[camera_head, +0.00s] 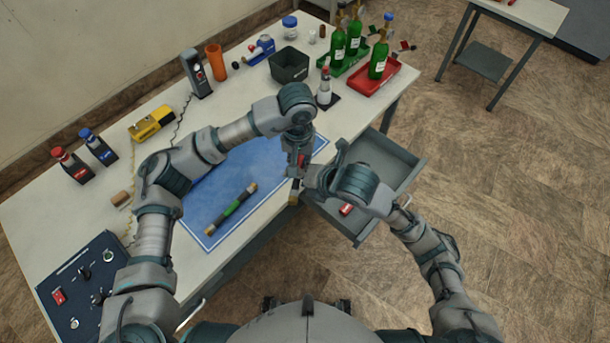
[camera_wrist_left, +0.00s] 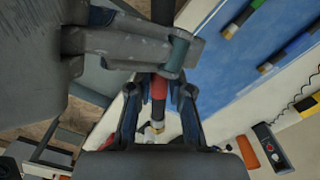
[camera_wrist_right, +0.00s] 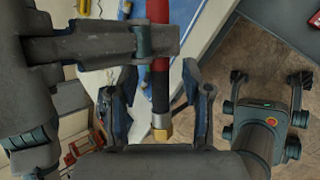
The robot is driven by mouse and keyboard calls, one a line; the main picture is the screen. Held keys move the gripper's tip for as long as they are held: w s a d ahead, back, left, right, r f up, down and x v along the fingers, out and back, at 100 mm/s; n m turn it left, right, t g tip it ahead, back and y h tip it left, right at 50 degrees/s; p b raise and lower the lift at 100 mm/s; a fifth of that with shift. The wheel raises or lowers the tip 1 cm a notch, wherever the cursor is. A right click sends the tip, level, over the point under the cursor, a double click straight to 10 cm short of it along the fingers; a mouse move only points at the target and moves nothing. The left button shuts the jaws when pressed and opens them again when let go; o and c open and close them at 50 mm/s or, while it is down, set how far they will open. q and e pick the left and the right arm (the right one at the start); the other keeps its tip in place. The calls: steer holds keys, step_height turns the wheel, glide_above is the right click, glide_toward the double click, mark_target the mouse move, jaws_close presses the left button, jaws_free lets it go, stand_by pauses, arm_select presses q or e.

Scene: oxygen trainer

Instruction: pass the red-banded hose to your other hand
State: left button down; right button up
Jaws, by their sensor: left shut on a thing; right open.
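The red-banded hose (camera_wrist_right: 161,88) is dark, with a red band and a brass end. My left gripper (camera_wrist_left: 160,105) is shut on it near the red band (camera_wrist_left: 158,86). In the head view the hose is mostly hidden by the grippers, above the table's front edge. My right gripper (camera_wrist_right: 160,85) is open, its fingers either side of the hose's dark lower part, just above the brass end.
A green-banded hose (camera_head: 233,209) lies on the blue mat (camera_head: 205,190); a blue-banded hose (camera_wrist_left: 297,46) shows in the left wrist view. An open drawer (camera_head: 415,172) sticks out below the grippers.

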jaws_close()
arm_select(q)
steer(key=c, duration=1)
jaws_free()
